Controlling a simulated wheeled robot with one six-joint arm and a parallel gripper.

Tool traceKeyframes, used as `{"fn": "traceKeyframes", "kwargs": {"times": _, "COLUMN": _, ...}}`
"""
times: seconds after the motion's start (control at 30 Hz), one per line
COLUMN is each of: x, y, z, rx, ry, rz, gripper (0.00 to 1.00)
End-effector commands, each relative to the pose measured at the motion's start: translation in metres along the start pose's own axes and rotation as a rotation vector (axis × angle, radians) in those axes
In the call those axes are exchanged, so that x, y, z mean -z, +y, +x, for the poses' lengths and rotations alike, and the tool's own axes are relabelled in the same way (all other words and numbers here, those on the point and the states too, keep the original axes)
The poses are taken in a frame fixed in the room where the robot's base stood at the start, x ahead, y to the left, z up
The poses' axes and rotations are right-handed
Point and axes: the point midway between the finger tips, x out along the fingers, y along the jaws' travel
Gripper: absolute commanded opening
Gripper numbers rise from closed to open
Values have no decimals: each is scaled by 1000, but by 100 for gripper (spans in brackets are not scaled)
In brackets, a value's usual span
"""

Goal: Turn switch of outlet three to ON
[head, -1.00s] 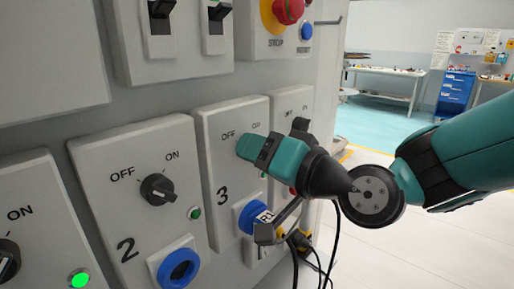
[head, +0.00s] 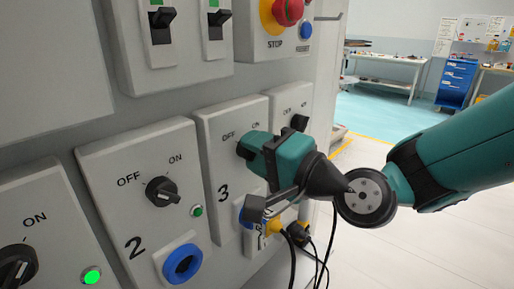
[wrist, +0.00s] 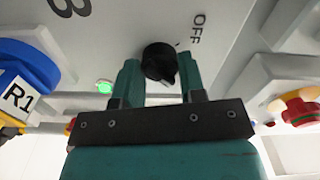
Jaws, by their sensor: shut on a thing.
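The outlet three panel (head: 213,160) carries a black rotary switch, its knob (head: 242,151) showing only as an edge beside my gripper (head: 250,153). In the wrist view the knob (wrist: 158,62) sits between the two teal fingers of my gripper (wrist: 158,82), which are shut on it. The "OFF" label and part of the "3" show there, but no "ON" label. Which way the knob points is hard to tell. A bright green lamp (wrist: 105,87) shows left of the fingers. The blue socket (head: 244,213) of outlet three is partly hidden by my gripper.
Outlet two's switch (head: 162,191) stands left, with its blue socket (head: 182,264) below. Outlet four's panel (head: 290,105) is close on the right. A red stop button (head: 288,11) is above. Black cables (head: 291,262) hang below my gripper. Floor at right is clear.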

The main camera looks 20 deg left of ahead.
Motion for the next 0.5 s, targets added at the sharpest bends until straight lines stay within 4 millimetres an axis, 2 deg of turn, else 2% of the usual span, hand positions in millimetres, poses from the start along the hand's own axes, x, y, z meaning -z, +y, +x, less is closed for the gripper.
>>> {"fn": "traceKeyframes", "kwargs": {"times": 0.43, "x": 0, "y": 1, "z": 0, "rx": -1, "ry": 1, "rz": 12, "gripper": 14}}
{"fn": "traceKeyframes", "kwargs": {"times": 0.47, "x": 0, "y": 1, "z": 0, "rx": -1, "ry": 1, "rz": 12, "gripper": 40}}
{"fn": "traceKeyframes", "kwargs": {"times": 0.5, "x": 0, "y": 1, "z": 0, "rx": -1, "ry": 1, "rz": 12, "gripper": 49}}
